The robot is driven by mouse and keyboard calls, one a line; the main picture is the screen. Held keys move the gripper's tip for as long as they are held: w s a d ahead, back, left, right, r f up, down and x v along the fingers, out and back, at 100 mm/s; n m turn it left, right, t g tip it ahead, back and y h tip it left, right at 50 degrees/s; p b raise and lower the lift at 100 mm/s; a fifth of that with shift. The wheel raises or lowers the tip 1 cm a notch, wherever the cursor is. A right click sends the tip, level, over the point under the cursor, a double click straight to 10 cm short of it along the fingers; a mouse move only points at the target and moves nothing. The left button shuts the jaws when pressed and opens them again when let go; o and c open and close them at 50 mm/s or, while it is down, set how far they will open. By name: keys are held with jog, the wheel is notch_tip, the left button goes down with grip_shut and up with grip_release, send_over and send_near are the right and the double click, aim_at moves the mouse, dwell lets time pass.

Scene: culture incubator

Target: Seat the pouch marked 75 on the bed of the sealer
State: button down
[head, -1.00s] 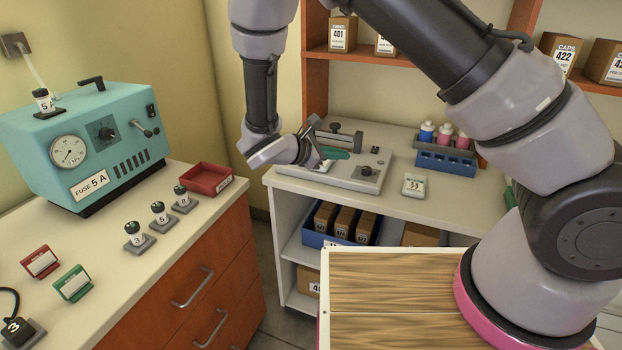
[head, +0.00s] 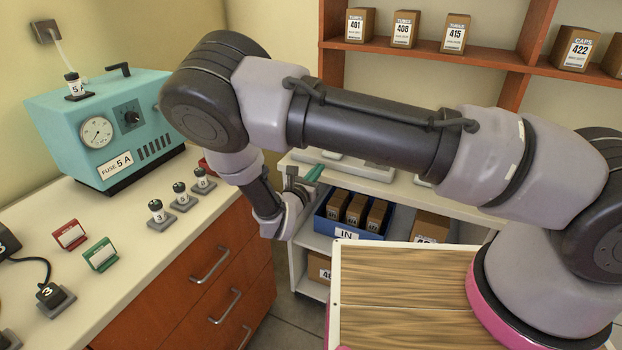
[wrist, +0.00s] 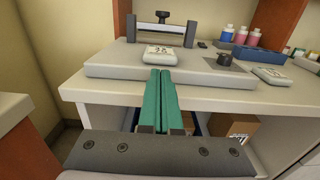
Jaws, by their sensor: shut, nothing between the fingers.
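The sealer (wrist: 108,71) is a flat grey slab with an upright bar frame at its back and a dark knob on its right. A pale pouch (wrist: 160,57) with a dark number, hard to read but possibly 75, lies flat on the sealer in front of the bar in the wrist view. My gripper (wrist: 161,72) has teal fingers, shut together and empty, in front of the sealer's front edge and apart from the pouch. In the head view my gripper (head: 318,170) is left of the sealer (head: 375,171), which my arm largely hides.
A second pale pouch (wrist: 270,74) lies on the counter right of the sealer. Below the counter is a blue bin (head: 325,221) of boxes.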

jog(key=x, duration=0.6)
jog(key=shift+w+d, duration=0.1)
jog(key=shift+w, duration=0.3)
jog(key=x, duration=0.5)
jog(key=shift+w+d, duration=0.15)
jog(key=shift+w, duration=0.2)
jog(key=shift+s, duration=0.1)
